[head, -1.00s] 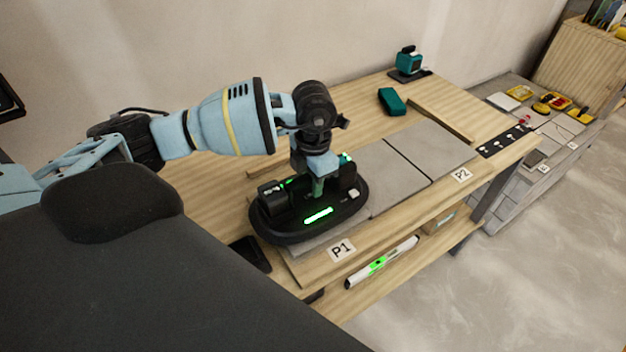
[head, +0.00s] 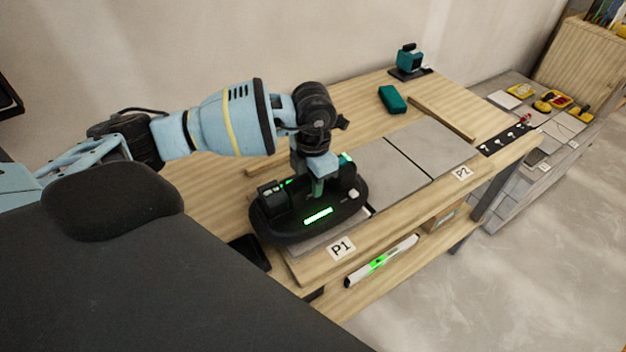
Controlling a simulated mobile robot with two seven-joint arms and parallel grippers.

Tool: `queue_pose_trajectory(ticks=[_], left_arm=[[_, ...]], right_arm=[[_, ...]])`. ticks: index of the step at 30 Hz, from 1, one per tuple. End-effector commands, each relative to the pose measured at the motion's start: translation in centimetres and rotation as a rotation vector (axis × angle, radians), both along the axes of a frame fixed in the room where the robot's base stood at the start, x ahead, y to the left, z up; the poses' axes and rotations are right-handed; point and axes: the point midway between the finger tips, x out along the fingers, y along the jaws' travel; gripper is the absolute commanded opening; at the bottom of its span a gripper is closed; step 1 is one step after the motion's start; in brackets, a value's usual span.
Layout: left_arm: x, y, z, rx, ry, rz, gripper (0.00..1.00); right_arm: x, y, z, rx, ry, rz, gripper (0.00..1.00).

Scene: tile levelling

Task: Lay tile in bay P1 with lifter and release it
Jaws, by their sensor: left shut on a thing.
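The black suction lifter (head: 335,222), with green lights lit, is over bay P1, behind the P1 label (head: 341,248). My left gripper (head: 319,188) is shut on the lifter's handle from above. A grey tile (head: 303,246) shows only at its edge under the lifter; most of it is hidden, and I cannot tell whether it is fully down. Another grey tile (head: 385,178) lies just to the right, and a further one (head: 432,145) lies in bay P2 behind the P2 label (head: 461,173). My right gripper is not in view.
A teal block (head: 392,99) and a teal tool (head: 408,62) stand at the back of the wooden bench (head: 214,197). A wooden strip (head: 441,118) lies behind the P2 tile. A spirit level (head: 382,261) rests below the front edge. A second bench is at the far right.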

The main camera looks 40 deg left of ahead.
Motion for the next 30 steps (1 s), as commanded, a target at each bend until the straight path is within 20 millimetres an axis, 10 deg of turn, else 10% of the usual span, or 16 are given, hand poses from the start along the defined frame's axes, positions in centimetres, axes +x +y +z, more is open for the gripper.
queue_pose_trajectory(ticks=[8,9,15,30], left_arm=[[0.2,0.0,0.2,-0.002,-0.007,0.0,0.0],[0.2,0.0,0.2,-0.002,-0.007,0.0,0.23],[0.1,0.0,0.1,-0.002,-0.004,0.0,0.47],[0.1,0.0,2.5,0.0,-0.003,-0.001,0.47]], right_arm=[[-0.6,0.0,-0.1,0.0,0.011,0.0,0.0],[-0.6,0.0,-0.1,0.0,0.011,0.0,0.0],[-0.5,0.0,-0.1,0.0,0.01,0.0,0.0],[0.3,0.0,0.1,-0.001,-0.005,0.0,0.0]])
